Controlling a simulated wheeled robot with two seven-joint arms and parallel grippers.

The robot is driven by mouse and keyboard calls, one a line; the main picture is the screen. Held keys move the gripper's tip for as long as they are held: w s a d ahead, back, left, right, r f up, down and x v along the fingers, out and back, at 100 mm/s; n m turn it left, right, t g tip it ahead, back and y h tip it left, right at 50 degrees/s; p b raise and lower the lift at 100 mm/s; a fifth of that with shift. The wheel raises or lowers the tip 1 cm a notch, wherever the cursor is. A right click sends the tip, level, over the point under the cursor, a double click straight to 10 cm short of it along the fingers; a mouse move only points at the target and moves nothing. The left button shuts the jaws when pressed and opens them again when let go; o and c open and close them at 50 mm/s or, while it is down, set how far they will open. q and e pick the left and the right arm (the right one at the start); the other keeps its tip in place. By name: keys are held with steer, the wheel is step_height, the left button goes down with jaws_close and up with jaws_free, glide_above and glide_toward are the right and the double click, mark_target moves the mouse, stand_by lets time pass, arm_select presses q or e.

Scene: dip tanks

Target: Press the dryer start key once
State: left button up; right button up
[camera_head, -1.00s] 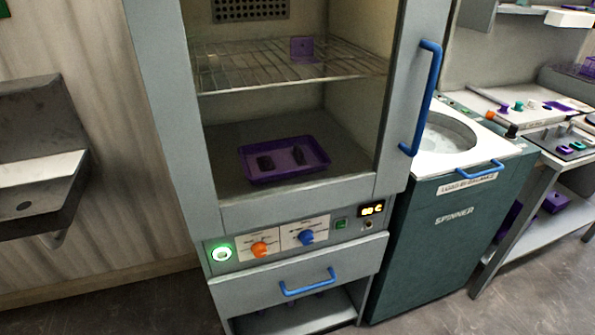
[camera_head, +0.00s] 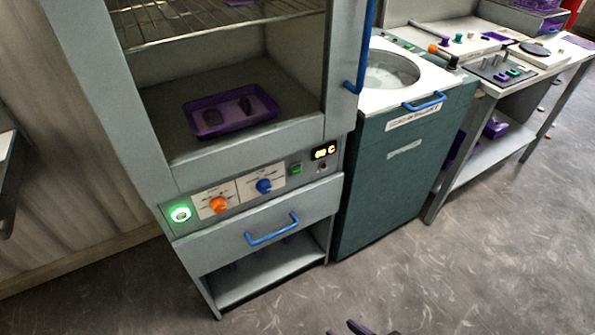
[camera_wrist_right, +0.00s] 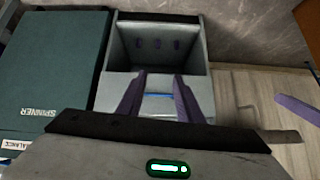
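The dryer (camera_head: 190,172) is a grey cabinet with a control strip under its window. The strip has a round button with a lit green ring (camera_head: 180,214), an orange knob (camera_head: 218,204), a blue knob (camera_head: 264,186) and a small green square key (camera_head: 296,168). Labels are too small to read, so I cannot tell which is the start key. My right gripper (camera_head: 352,329) barely shows at the bottom edge, well below the strip. In the wrist view its two purple fingers (camera_wrist_right: 157,98) are apart with nothing between them. A purple bar (camera_wrist_right: 296,105) at the right may be my left gripper.
A purple tray (camera_head: 262,117) with two dark pieces lies inside the dryer. A drawer with a blue handle (camera_head: 272,229) is below the strip. The green spinner (camera_head: 365,205) stands right beside the dryer, then a bench (camera_head: 488,150). The floor in front is clear.

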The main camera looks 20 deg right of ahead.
jaws_close()
stand_by(1.4)
